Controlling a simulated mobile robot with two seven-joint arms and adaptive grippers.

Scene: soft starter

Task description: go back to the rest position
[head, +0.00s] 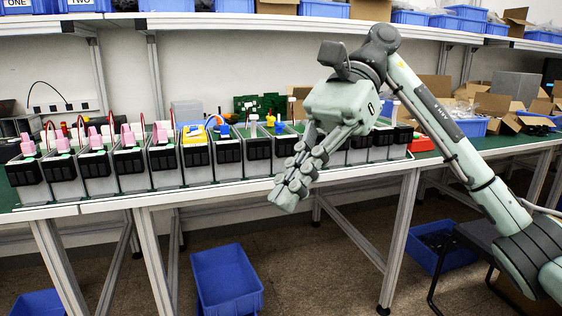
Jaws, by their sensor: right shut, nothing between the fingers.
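My right gripper (290,188) hangs in front of the workbench edge, right of the middle of the head view. Its fingers are shut and hold nothing. It points down and to the left, and my right arm reaches in from the right. My left gripper is not in view. A long row of soft starters (130,161), with black fronts and grey sides, stands along the green workbench (250,187). My right gripper and wrist hide part of the row.
A blue bin (226,279) stands on the floor under the bench, and another blue crate (445,246) sits at the right. Cardboard boxes (493,104) crowd the right bench. A shelf (230,20) with blue bins runs above.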

